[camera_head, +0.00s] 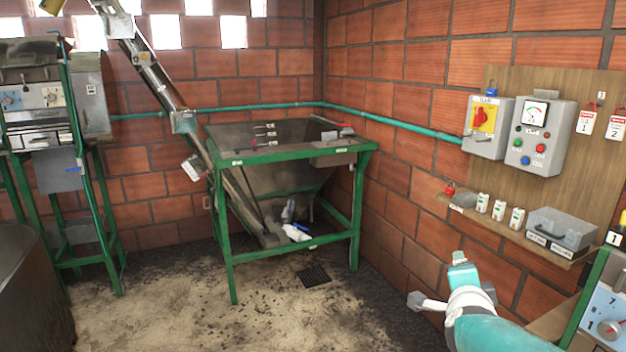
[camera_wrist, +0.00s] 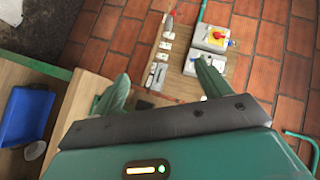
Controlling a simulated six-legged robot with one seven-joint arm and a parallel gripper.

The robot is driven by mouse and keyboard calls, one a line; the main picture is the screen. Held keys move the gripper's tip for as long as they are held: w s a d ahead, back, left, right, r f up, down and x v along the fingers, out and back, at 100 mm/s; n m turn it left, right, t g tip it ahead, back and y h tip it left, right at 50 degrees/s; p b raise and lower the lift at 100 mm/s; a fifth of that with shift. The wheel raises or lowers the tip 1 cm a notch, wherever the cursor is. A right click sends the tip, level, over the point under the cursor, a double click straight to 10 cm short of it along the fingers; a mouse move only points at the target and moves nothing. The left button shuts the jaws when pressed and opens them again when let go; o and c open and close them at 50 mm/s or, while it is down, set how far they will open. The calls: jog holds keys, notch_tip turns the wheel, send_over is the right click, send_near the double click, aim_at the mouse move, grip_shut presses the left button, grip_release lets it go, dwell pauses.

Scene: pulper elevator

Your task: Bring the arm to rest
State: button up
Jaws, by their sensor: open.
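My arm (camera_head: 490,325), teal and white, reaches in from the lower right of the head view, in front of the brick wall. In the wrist view my gripper (camera_wrist: 162,86) has its two green fingers spread well apart. Nothing shows held between them. Beyond the fingers lie the wall board and a shelf with small items. In the head view the fingers are too small to make out clearly.
A control box (camera_head: 540,137) and a yellow-plated red switch (camera_head: 485,125) hang on the board above a shelf with a grey bin (camera_head: 562,228). A green-framed hopper (camera_head: 290,155) stands in the corner. A blue tray (camera_wrist: 26,115) lies left. Floor before the hopper is mostly clear.

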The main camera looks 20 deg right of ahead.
jog(key=w+a+n+y, duration=0.1)
jog(key=a+n+y, duration=0.55)
jog(key=a, duration=0.55)
jog(key=s+a+f+n+g+y, duration=0.2)
jog(key=s+a+f+n+g, duration=0.2)
jog(key=s+a+n, duration=0.9)
jog(key=shift+a+f+n+g+y, duration=0.2)
jog(key=shift+a+n+g+y, duration=0.15)
jog(key=shift+a+n+g, duration=0.6)
jog(key=shift+s+d, duration=0.1)
jog(key=c, duration=0.9)
jog(key=shift+d, duration=0.1)
